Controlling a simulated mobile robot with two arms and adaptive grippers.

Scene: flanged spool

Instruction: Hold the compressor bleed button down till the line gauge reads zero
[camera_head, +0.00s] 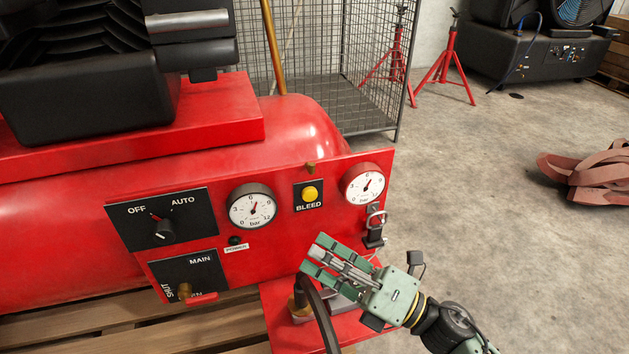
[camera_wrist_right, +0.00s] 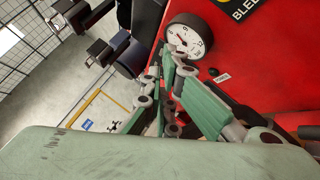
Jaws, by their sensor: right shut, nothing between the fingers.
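The yellow bleed button (camera_head: 310,194) sits on a black plate marked BLEED on the compressor's red panel (camera_head: 285,235). My left gripper is out of view.
An OFF/AUTO knob (camera_head: 165,230) and a MAIN valve handle (camera_head: 185,290) are on the panel's left. A black hose (camera_head: 318,310) runs below my gripper. A wire cage (camera_head: 345,60) stands behind; open floor lies right.

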